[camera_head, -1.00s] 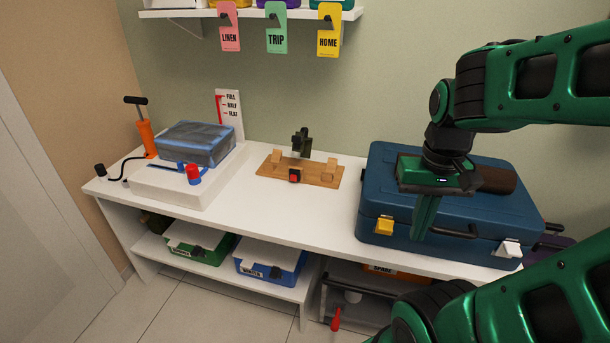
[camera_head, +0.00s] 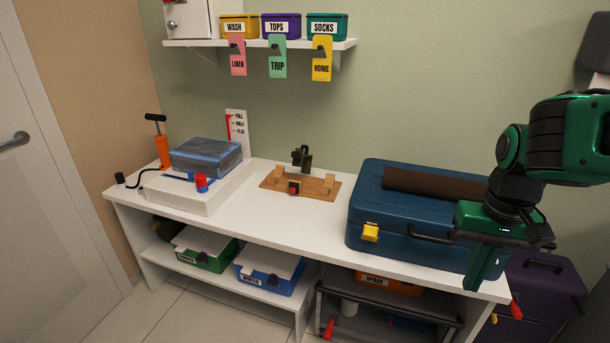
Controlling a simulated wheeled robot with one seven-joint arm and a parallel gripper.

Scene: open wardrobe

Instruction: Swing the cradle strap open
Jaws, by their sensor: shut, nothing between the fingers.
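The wooden cradle (camera_head: 268,181) sits on the white bench, with a wooden block towards each end. A dark green upright piece (camera_head: 302,158) stands at its back edge; it may be the strap, but I cannot tell for sure. A black catch with a red face (camera_head: 293,188) is at the cradle's front. My gripper (camera_head: 480,280) is far to the right of the cradle, at the right end of the blue suitcase. Its fingers point down, shut and empty, and hide part of the suitcase.
The blue suitcase (camera_head: 400,210) carries a brown roll (camera_head: 430,184) on top. A white platform (camera_head: 187,194) with a blue-grey packed bag (camera_head: 206,155) stands left. A shelf (camera_head: 270,43) with hanging tags is above. The bench top (camera_head: 260,222) around the cradle is clear. A purple suitcase (camera_head: 545,290) stands right.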

